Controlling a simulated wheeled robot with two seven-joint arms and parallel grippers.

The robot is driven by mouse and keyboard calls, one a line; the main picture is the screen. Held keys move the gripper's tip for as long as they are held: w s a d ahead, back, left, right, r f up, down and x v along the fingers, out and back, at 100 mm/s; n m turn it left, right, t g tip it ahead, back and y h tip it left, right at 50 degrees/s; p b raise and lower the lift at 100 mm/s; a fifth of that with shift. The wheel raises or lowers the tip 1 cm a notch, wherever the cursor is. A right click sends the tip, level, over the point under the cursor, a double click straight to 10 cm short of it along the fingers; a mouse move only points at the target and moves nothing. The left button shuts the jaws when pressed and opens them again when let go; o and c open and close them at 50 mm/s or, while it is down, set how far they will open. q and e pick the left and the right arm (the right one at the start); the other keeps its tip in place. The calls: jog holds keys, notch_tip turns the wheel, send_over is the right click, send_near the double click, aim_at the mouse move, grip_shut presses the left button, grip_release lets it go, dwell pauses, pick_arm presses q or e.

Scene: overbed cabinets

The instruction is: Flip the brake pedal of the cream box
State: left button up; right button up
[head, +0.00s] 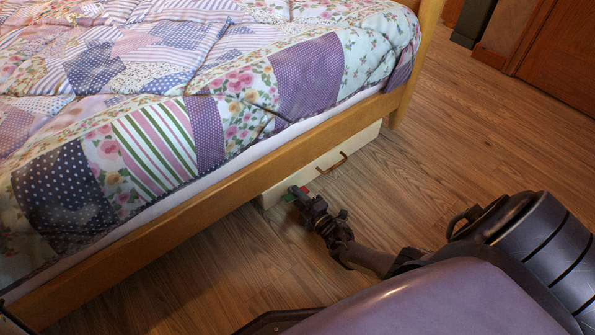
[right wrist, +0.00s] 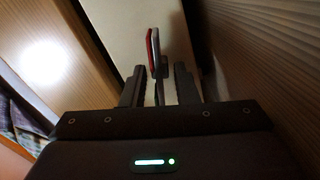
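The cream box (head: 345,153) sits low under the bed's side rail, its front facing the floor on the right. In the right wrist view its pale face (right wrist: 125,30) fills the upper middle. The brake pedal (right wrist: 152,50), a thin upright piece with a red side, stands out from that face. My right gripper (right wrist: 159,85) is at the box's near end. Its two fingers are apart, with the pedal and its dark mount in line with the gap between them. Contact cannot be told. My left gripper is not in view.
The bed with a patchwork quilt (head: 240,80) stands over the box, and its wooden rail (head: 215,192) runs just above my right gripper. A brown handle (head: 331,162) sticks out from the box front. The wooden floor (head: 450,140) to the right is clear.

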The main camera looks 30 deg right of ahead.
jog(key=shift+w, duration=0.1)
grip_shut()
jog(key=shift+n, duration=1.2)
jog(key=shift+n+b, duration=0.5)
jog(key=shift+n, duration=1.1)
grip_release()
